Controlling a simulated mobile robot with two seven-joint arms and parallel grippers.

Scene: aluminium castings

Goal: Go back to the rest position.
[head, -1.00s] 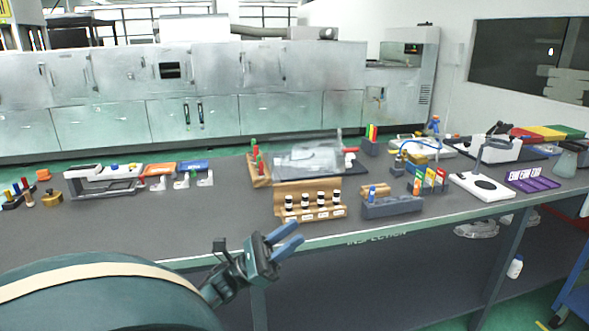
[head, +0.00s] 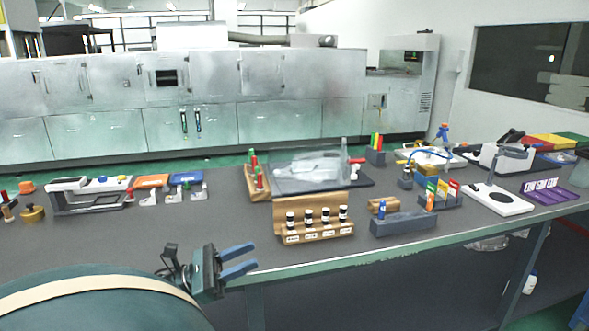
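My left gripper (head: 240,262) is in the lower middle of the head view, over the front edge of the grey inspection bench (head: 130,235). Its two blue fingers point right and stand apart with nothing between them. It is clear of the objects on the bench. My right gripper does not show.
A wooden rack with several small black-capped bottles (head: 315,232) stands near the front edge, right of my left gripper. A dark grey block (head: 403,226) is beside it. A clear cover (head: 308,168) stands behind. The bench's front left is bare.

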